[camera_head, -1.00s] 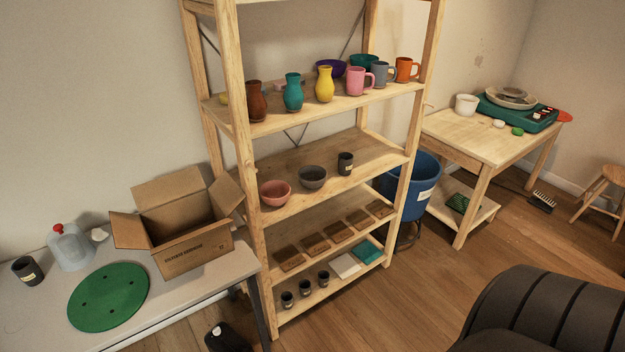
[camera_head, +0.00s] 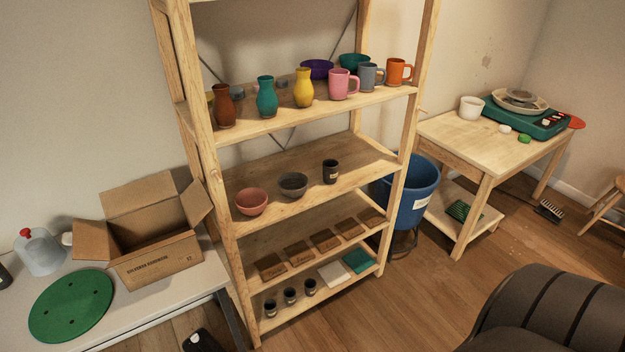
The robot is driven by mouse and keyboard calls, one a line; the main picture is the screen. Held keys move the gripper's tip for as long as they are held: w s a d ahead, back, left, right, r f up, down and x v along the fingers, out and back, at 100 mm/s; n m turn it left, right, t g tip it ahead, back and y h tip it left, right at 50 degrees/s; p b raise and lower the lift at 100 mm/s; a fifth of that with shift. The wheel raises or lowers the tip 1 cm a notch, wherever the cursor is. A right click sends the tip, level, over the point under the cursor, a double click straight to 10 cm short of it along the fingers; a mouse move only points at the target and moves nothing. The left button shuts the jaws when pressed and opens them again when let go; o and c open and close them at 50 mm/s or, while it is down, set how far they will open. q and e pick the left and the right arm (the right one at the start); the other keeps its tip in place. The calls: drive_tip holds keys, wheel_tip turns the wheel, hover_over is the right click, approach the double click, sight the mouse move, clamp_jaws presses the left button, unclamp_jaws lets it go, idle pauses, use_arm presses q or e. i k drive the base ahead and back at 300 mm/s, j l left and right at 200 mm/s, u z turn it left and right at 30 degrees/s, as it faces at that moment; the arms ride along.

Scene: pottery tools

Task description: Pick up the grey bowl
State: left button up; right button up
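The grey bowl (camera_head: 293,185) sits upright on the middle shelf (camera_head: 320,157) of the wooden shelving unit. A pink bowl (camera_head: 251,202) stands to its left and a dark cup (camera_head: 330,171) to its right, both apart from it. The grey bowl looks empty and nothing covers it. Neither of my grippers shows in the head view, so nothing is seen touching the bowl.
Vases and mugs line the shelf above; wooden tiles (camera_head: 323,240) and small dark cups (camera_head: 290,296) are below. A table with an open cardboard box (camera_head: 158,258) and green disc (camera_head: 71,306) stands left. A dark chair (camera_head: 560,310) is front right. Floor shows between shelf and chair.

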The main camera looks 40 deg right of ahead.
sight(292, 185)
drive_tip(key=l, duration=2.75)
